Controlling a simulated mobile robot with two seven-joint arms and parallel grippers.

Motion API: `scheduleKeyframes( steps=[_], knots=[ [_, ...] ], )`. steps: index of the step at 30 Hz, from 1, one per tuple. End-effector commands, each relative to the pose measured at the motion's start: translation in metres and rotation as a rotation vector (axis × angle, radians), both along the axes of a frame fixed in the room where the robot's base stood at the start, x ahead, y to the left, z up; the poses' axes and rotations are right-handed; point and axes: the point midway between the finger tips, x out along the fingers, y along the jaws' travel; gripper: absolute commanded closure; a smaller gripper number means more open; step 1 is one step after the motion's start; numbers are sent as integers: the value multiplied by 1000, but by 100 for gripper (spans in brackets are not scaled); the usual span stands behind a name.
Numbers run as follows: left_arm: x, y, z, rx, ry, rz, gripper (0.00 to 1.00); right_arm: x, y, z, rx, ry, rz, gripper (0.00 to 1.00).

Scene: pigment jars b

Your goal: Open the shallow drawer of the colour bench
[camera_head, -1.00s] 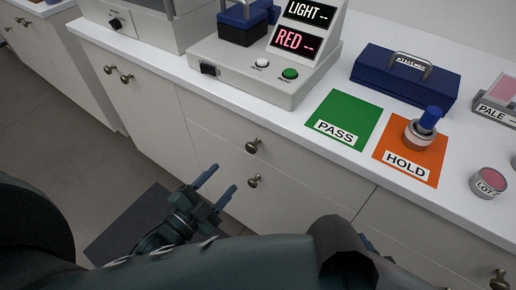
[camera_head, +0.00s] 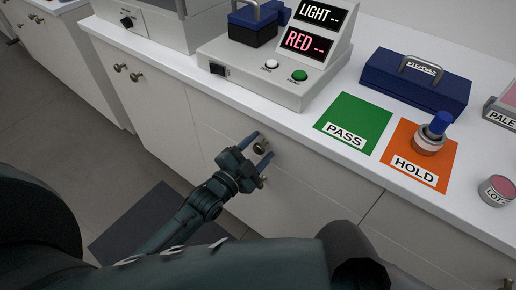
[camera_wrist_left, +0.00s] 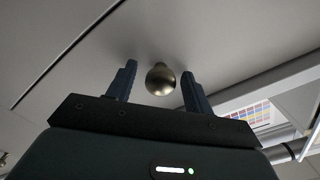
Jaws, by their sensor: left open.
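The colour bench is a white-topped counter with pale fronts. The shallow drawer (camera_head: 225,120) is the upper front below the device, and it looks shut. Its round metal knob (camera_head: 260,147) sits between the fingertips of my left gripper (camera_head: 259,147). In the left wrist view the knob (camera_wrist_left: 160,79) is centred between the two blue fingers of my left gripper (camera_wrist_left: 157,83), with a gap on each side. The gripper is open and is not gripping it. A lower knob is mostly hidden behind the gripper. My right gripper does not show.
On the counter stand a device (camera_head: 270,80) with lit displays, a green PASS mat (camera_head: 345,112), an orange HOLD mat (camera_head: 443,160) bearing a blue-topped jar (camera_head: 433,135), a blue box (camera_head: 413,80) and a LOT jar (camera_head: 495,190). A dark floor mat (camera_head: 135,225) lies below.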

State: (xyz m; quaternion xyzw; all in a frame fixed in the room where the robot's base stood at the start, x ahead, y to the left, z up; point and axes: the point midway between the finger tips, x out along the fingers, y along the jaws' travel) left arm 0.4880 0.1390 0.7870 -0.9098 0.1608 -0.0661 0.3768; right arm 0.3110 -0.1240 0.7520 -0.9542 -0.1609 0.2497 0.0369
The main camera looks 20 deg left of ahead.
Motion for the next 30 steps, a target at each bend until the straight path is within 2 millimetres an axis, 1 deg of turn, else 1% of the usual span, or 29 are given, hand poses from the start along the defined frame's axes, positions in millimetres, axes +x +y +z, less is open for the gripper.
scheduleKeyframes(
  steps=[4, 21, 23, 30],
  knots=[
    [0, 0, 0, 0, 0, 0, 49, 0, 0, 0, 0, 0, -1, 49],
    [0, 0, 0, 0, 0, 0, 96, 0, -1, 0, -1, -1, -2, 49],
    [0, 0, 0, 0, 0, 0, 100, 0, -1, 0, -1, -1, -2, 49],
    [-1, 0, 0, 0, 0, 0, 100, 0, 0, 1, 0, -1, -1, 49]
  ],
)
